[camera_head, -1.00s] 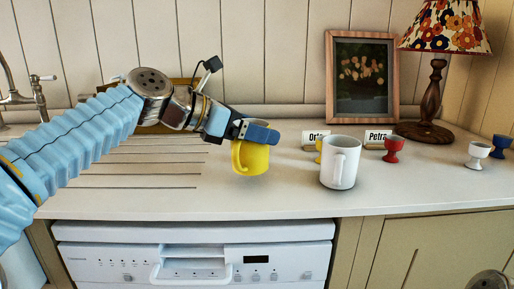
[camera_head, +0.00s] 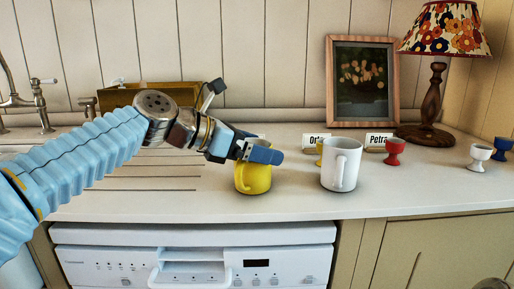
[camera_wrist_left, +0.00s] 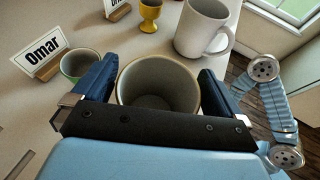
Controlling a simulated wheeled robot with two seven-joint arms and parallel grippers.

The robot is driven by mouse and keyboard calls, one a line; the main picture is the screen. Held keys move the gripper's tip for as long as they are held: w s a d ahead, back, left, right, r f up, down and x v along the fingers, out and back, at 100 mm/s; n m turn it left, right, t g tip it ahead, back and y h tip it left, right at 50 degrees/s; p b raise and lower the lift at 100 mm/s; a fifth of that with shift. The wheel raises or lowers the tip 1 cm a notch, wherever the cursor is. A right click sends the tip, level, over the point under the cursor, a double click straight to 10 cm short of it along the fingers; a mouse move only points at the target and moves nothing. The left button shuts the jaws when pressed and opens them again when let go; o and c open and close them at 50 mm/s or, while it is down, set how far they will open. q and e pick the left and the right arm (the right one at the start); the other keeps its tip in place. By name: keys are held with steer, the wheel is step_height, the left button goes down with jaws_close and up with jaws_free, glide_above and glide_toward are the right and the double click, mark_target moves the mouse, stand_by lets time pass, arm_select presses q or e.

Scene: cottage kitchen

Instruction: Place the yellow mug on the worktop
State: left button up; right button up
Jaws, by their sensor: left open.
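The yellow mug (camera_head: 253,179) stands upright on the worktop (camera_head: 200,207), left of the white mug, in the head view. My left gripper (camera_head: 262,153) is at the mug's top, with its fingers over the rim. In the left wrist view the open mug (camera_wrist_left: 158,85) sits between the two blue fingers (camera_wrist_left: 157,88), which are apart on either side of it. The mug's handle is hidden in both current views. My right gripper is not in these views.
A white mug (camera_head: 341,165) stands close to the right. Behind it are a yellow egg cup (camera_head: 319,152), a red egg cup (camera_head: 394,151) and name cards, one reading Petra (camera_head: 379,139). A lamp (camera_head: 432,95) and picture frame (camera_head: 362,82) stand further back. A green cup (camera_wrist_left: 80,64) is beside the left finger.

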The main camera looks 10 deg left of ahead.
arm_select(q)
steer(key=v, duration=1.2)
steer(key=shift+f, duration=0.1)
